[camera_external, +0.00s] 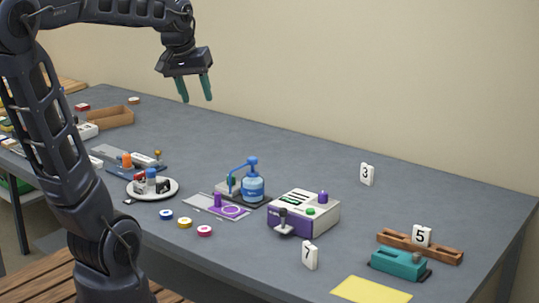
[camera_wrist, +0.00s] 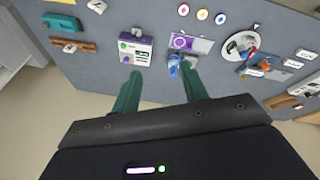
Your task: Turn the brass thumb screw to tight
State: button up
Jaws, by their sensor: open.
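A small brass-coloured knob (camera_external: 158,153), which looks like the brass thumb screw, stands at the right end of a low blue-grey fixture (camera_external: 143,169) at the left-middle of the grey table. An orange cylinder (camera_external: 127,160) stands on the same fixture. The knob is too small to tell how tight it is. In the wrist view I cannot pick the screw out for sure. My gripper (camera_external: 196,97) is high above the table, well above the fixture and apart from everything. Its green fingers are spread and empty, as the wrist view (camera_wrist: 162,74) also shows.
A round white tray (camera_external: 173,193) with small parts, a blue pump device (camera_external: 253,186) and a purple-white box (camera_external: 304,215) stand in front and right of the fixture. The back middle of the table (camera_external: 270,140) is clear.

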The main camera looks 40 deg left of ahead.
jog(key=w+a+n, duration=0.5)
jog(key=w+a, duration=0.5)
jog(key=w, duration=0.3)
jog(key=n+g, duration=0.4)
jog(key=n, duration=0.9)
send_over(158, 151)
notch_tip(158, 151, down, 25)
jog(key=f, duration=1)
jog(key=shift+a+f, duration=0.15)
jog(key=shift+a, duration=0.05)
grip_shut()
